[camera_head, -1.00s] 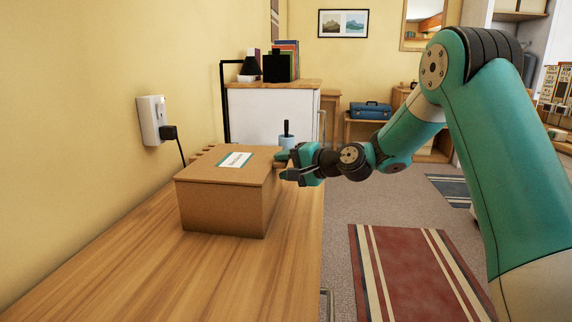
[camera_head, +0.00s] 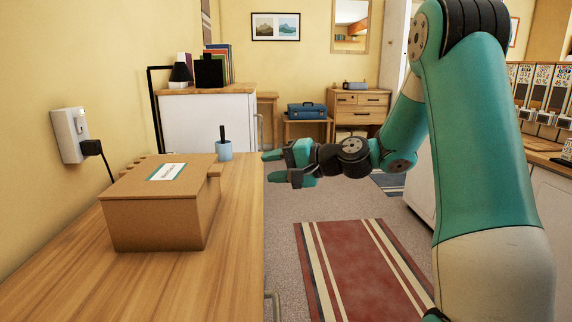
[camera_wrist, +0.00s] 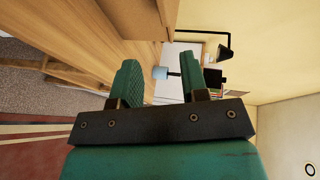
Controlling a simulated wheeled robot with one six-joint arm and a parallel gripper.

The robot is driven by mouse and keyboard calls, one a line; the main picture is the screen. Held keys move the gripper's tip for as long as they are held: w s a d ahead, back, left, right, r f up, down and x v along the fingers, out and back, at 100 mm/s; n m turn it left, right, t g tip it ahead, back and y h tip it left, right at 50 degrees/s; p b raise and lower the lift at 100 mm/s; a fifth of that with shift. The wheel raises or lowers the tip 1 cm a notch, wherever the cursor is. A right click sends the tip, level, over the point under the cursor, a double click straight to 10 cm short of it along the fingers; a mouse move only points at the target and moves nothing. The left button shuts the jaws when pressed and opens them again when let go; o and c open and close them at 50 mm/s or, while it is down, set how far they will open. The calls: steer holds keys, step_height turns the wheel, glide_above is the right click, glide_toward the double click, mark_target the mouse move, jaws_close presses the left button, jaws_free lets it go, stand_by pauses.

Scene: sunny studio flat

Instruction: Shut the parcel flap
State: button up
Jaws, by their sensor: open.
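The parcel (camera_head: 158,222) is a brown cardboard box on the wooden counter at the left. Its flap (camera_head: 185,176) lies flat across the top, with a white and green label on it, and looks closed. In the wrist view part of the box (camera_wrist: 128,18) shows at the top edge. My gripper (camera_head: 268,166) is open and empty, to the right of the box and apart from it, beyond the counter's right edge. In the wrist view its two green fingers (camera_wrist: 168,82) stand apart with nothing between them.
A blue cup (camera_head: 224,151) with a dark handle in it stands behind the box on the counter (camera_head: 215,255). A wall socket (camera_head: 70,135) with a plug and cord is at the left. A white cabinet (camera_head: 208,122) stands beyond. Open floor with a red striped rug (camera_head: 355,265) lies right.

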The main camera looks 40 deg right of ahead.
steer(key=v, duration=0.3)
stand_by(0.5)
